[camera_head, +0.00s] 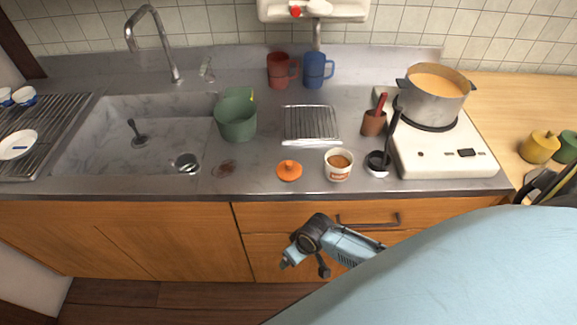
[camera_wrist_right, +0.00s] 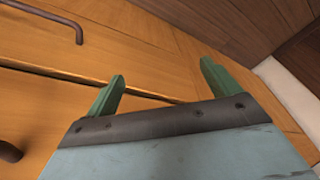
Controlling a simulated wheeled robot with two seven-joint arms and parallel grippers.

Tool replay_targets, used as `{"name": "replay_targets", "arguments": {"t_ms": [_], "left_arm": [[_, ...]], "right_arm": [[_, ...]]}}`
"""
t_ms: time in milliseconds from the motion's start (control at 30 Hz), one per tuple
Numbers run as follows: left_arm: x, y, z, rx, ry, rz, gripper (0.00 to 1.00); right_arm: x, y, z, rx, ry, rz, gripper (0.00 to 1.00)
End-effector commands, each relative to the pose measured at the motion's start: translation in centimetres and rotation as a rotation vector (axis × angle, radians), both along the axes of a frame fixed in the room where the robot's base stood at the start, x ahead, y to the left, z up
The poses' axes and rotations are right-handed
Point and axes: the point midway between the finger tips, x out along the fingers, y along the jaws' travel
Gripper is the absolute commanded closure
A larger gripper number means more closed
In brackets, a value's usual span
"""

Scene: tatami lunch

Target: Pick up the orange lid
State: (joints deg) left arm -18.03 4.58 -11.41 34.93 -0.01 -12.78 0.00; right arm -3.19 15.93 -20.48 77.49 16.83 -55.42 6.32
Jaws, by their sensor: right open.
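The orange lid (camera_head: 289,171) lies on the grey counter near its front edge, with its small knob up. A white cup with brown contents (camera_head: 338,166) stands just right of it, apart from it. My right gripper (camera_head: 304,264) is in front of the wooden cabinet, below the counter edge and the lid. In the right wrist view its two green fingers (camera_wrist_right: 162,72) are spread apart with nothing between them, and cabinet fronts lie behind. The lid is not in the wrist view. My left gripper is not in view.
Around the lid stand a green container (camera_head: 236,121), a metal rack (camera_head: 311,125), a brown pot with a red handle (camera_head: 374,122) and a small cup with a dark utensil (camera_head: 377,165). A soup pot (camera_head: 436,96) sits on the stove (camera_head: 440,160). Counter left of the lid is mostly clear.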

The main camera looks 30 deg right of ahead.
Motion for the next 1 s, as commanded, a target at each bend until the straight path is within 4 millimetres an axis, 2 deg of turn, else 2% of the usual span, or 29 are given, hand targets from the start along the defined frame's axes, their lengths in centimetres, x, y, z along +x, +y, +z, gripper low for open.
{"name": "replay_targets", "arguments": {"t_ms": [33,100,200,400,500,600,767,1000], "left_arm": [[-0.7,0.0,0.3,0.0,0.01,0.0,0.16],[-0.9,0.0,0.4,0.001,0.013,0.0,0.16],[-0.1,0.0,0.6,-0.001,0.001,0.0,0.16],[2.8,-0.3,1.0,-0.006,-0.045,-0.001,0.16],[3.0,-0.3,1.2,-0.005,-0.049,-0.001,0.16],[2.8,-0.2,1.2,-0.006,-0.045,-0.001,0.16],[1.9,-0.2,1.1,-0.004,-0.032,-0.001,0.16],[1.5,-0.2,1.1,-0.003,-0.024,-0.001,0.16]], "right_arm": [[2.5,1.0,4.0,0.018,-0.022,0.029,0.11],[4.2,2.2,8.3,0.038,-0.022,0.066,0.11],[5.2,3.5,13.1,0.052,-0.013,0.12,0.11],[5.3,5.1,20.0,0.048,0.006,0.22,0.11],[5.2,5.3,23.5,0.026,0.023,0.277,0.11],[5.7,4.7,25.4,-0.001,0.051,0.302,0.11],[7.8,2.6,27.1,-0.041,0.098,0.283,0.11],[11.9,-2.6,30.7,-0.094,0.171,0.174,0.11]]}}
